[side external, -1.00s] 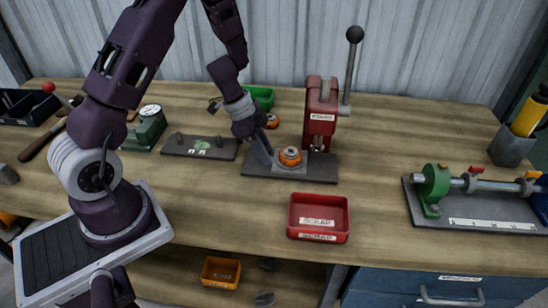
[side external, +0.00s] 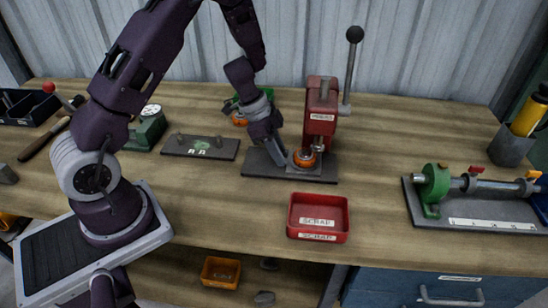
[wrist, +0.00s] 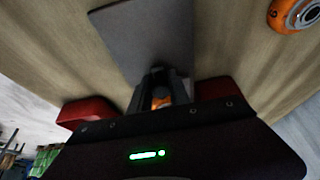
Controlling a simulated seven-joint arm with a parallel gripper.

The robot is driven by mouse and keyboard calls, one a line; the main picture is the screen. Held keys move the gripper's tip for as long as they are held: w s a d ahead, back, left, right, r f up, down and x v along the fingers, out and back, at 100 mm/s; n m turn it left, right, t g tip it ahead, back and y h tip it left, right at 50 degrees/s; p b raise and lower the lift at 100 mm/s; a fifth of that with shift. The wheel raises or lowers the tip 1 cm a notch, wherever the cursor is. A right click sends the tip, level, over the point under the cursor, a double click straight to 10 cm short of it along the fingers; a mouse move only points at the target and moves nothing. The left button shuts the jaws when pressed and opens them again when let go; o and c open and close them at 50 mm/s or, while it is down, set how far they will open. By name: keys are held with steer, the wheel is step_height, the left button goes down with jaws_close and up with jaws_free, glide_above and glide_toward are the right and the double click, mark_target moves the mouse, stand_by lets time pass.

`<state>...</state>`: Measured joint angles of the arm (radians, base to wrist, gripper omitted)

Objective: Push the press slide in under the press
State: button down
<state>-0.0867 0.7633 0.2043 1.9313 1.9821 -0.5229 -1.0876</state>
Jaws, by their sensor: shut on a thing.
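The red press (side external: 321,120) stands upright on its dark base plate (side external: 262,170), its lever raised. The press slide lies low on that base, mostly hidden by my gripper. An orange round piece (side external: 305,158) sits on it, at the foot of the press and close under its head. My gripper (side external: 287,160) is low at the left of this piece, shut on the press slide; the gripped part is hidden. In the wrist view the fingers (wrist: 160,85) are close together, with a bit of orange showing between them. The grey base plate (wrist: 150,35) also shows there.
A red scrap bin (side external: 318,236) stands in front of the press. A plate with pegs (side external: 170,145) and a green dial gauge (side external: 148,130) are to the left. Another orange ring (wrist: 295,14) lies off the plate. A green-clamped fixture (side external: 435,185) is at the right.

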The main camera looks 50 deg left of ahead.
mark_target(295, 155)
steer(key=shift+w+d+r, duration=0.1)
steer(key=shift+w+d, duration=1.25)
steer(key=c, duration=1.4)
jaws_free()
steer(key=shift+o, duration=0.4)
steer(key=shift+d, duration=0.15)
steer(key=shift+s, duration=0.1)
steer(key=shift+v, duration=3)
steer(key=shift+a, duration=0.25)
